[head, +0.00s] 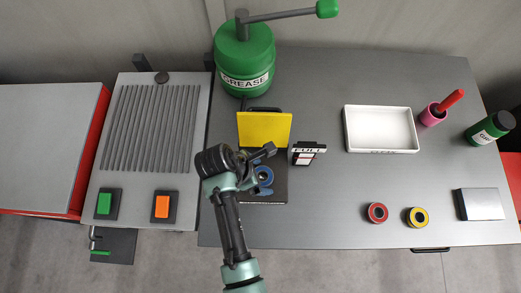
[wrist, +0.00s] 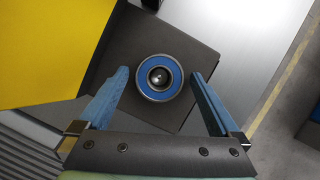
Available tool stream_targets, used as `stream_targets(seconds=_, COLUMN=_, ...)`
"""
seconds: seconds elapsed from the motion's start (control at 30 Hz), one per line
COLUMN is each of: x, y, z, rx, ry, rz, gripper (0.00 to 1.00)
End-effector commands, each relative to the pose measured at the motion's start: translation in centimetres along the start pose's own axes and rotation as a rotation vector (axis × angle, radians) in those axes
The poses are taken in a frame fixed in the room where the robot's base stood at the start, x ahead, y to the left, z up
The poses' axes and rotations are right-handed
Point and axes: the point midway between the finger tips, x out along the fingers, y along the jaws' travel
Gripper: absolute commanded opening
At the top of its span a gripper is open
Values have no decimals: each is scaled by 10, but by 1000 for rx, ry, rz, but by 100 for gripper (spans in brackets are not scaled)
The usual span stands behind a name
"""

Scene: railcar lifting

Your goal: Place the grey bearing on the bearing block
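A ring-shaped bearing with a blue face, grey metal rim and dark centre (wrist: 148,91) lies on a dark square plate (wrist: 195,55). In the head view the blue bearing (head: 265,175) shows partly behind my gripper (head: 268,168), on the dark plate (head: 275,195) before a yellow panel. My gripper (wrist: 160,78) is open, its two fingers on either side of the blue bearing with gaps showing. A red bearing (head: 370,213) and a yellow bearing (head: 410,216) stand at the table's front. I see no plainly grey bearing and cannot tell which thing is the bearing block.
The yellow panel (head: 264,128) stands upright behind the plate. A small black-and-white labelled box (head: 306,153) is close on the right. A green grease drum (head: 244,60), white tray (head: 380,128), pink cup (head: 431,116), green bottle (head: 488,130) and silver block (head: 480,204) stand around.

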Motion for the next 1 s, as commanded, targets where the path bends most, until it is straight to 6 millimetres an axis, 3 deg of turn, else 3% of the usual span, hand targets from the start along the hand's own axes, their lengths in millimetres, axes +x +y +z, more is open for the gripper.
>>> stream_targets(seconds=0.27, x=-10, y=1, z=1, rx=0, ry=-1, rz=3, gripper=99)
stream_targets(seconds=0.7, x=-97, y=1, z=1, rx=1, ry=0, rz=4, gripper=99)
stream_targets(seconds=1.0, x=-123, y=0, z=1, rx=0, ry=0, rz=0, gripper=99)
